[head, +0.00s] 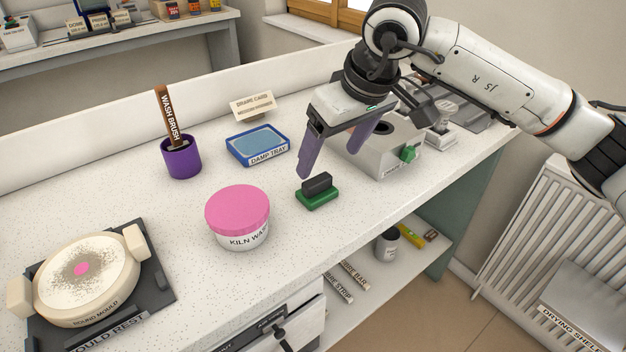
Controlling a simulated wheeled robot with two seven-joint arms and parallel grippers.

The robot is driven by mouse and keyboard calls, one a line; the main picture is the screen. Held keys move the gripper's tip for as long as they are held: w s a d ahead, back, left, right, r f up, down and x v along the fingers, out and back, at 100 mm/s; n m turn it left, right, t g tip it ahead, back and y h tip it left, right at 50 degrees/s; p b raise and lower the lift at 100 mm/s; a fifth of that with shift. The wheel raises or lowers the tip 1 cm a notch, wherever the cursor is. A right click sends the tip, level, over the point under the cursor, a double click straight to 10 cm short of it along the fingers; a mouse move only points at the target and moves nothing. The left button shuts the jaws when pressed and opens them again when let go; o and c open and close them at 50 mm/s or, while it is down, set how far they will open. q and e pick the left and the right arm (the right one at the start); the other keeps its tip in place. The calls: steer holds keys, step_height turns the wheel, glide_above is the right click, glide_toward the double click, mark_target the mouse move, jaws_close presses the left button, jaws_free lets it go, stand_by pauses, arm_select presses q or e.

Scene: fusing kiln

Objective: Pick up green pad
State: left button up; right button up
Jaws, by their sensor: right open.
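The green pad (319,199) lies on the speckled white worktop near its front edge, with a dark grip block (317,184) on top. My right gripper (333,152) is above and slightly behind it, with its two purple-padded fingers spread and nothing between them. The left fingertip hangs close above the pad; I cannot tell the exact gap. My left gripper is not in view.
A pink-lidded kiln wash tub (238,214) stands left of the pad. A blue damp tray (257,146) and purple brush cup (181,158) are behind. A grey box with a green knob (409,154) stands right. A round mould (87,279) sits front left.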

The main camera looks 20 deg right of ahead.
mark_target(318, 179)
steer(key=x, duration=0.5)
steer(key=a+p+x, duration=0.1)
steer(key=x, duration=0.2)
steer(key=shift+s+f, duration=0.25)
steer(key=shift+s, duration=0.1)
steer(key=shift+d, duration=0.1)
steer(key=c, duration=1.2)
